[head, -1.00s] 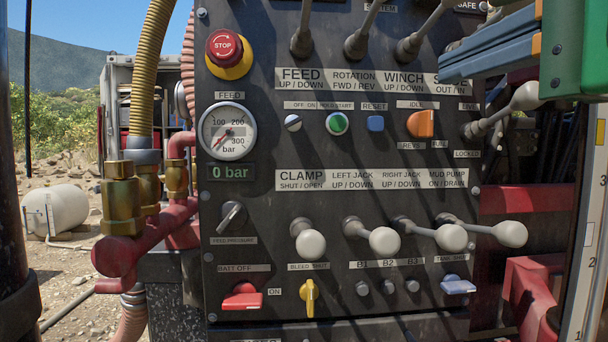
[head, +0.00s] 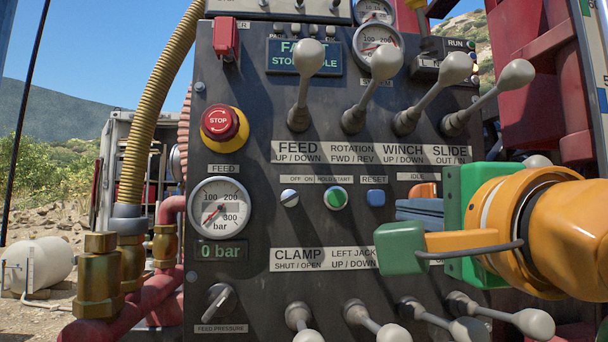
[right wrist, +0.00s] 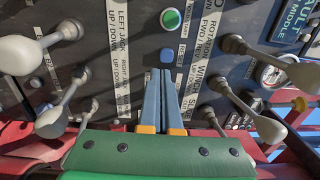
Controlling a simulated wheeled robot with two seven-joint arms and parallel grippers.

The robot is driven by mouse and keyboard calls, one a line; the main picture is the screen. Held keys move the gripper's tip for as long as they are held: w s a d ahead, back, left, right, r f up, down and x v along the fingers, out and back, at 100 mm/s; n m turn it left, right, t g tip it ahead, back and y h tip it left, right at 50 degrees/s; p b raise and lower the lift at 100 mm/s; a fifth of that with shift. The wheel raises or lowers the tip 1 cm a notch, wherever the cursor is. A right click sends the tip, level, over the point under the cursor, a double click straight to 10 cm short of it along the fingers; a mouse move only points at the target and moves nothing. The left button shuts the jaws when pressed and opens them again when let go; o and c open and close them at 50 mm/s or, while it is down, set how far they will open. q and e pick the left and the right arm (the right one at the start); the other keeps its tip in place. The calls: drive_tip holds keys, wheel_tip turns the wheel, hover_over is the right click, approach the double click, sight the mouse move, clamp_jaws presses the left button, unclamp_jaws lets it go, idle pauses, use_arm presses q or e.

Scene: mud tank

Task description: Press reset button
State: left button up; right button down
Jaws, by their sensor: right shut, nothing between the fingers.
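My left gripper is out of view.
A green round start button (head: 335,198) is left of the reset button, and an orange idle switch (head: 422,191) is partly behind my gripper. Lever rows with white knobs (head: 387,60) stick out above and below. A red stop button (head: 220,122) is upper left.

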sight(377, 206)
drive_tip(key=w, duration=0.2)
drive_tip(key=w+p, duration=0.1)
drive_tip(key=w, duration=0.1)
drive_tip(key=w+p, duration=0.1)
drive_tip(key=w, duration=0.1)
drive_tip(key=shift+r, duration=0.25)
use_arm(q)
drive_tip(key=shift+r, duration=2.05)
use_arm(e)
drive_tip(key=shift+w+a+f, duration=0.15)
drive_tip(key=shift+w, duration=0.4)
